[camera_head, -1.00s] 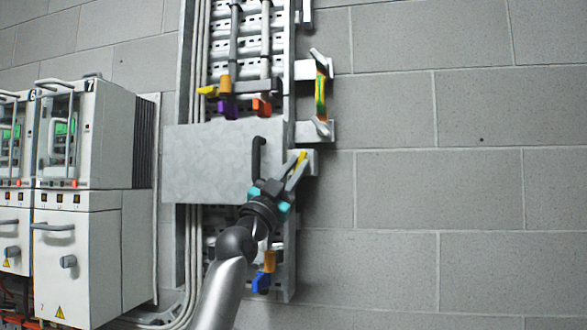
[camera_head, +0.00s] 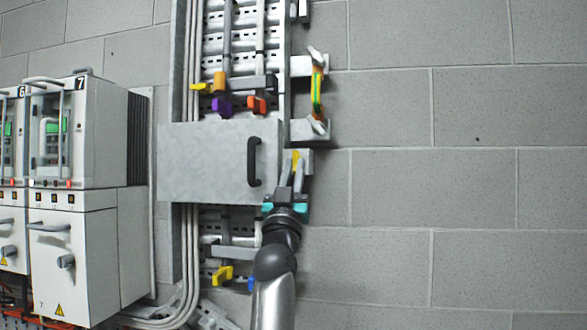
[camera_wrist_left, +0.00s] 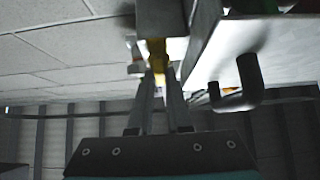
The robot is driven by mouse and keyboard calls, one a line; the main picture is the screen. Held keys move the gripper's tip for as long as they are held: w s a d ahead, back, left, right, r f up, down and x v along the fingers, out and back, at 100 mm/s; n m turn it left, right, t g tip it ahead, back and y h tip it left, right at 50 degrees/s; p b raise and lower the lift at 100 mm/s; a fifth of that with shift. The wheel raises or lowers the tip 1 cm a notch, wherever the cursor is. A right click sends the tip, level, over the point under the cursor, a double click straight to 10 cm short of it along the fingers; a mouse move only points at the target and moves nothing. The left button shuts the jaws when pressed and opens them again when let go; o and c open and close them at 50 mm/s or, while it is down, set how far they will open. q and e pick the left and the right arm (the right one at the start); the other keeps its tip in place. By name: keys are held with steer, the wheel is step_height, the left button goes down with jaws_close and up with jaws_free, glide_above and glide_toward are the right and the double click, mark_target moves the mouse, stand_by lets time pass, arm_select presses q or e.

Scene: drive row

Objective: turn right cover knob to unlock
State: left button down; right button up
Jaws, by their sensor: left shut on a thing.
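The grey metal cover (camera_head: 205,160) lies flat across the wall tray, with a black bar handle (camera_head: 254,162) near its right side. The yellow cover knob (camera_head: 295,158) sits on a bracket just right of the cover and points about upright. My left gripper (camera_head: 291,178) comes from below and is shut on this knob. In the left wrist view the yellow knob (camera_wrist_left: 157,55) shows between my left gripper's fingertips (camera_wrist_left: 158,82), and the black handle (camera_wrist_left: 241,88) is at the right. The fingers hide part of the knob. My right gripper is in neither view.
Yellow, purple and orange clamps (camera_head: 222,105) sit above the cover. A green-yellow strap (camera_head: 317,92) hangs at the upper right. Another yellow clamp (camera_head: 222,274) is below. Grey drive cabinets (camera_head: 75,200) stand at the left. The block wall (camera_head: 440,190) at the right is clear.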

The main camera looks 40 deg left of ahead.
arm_select(q)
steer(key=c, duration=0.9)
jaws_free()
steer(key=shift+o, duration=0.2)
steer(key=shift+f, duration=0.1)
steer(key=b+v, duration=0.3)
steer(key=v, duration=1.2)
steer(key=shift+b, duration=0.35)
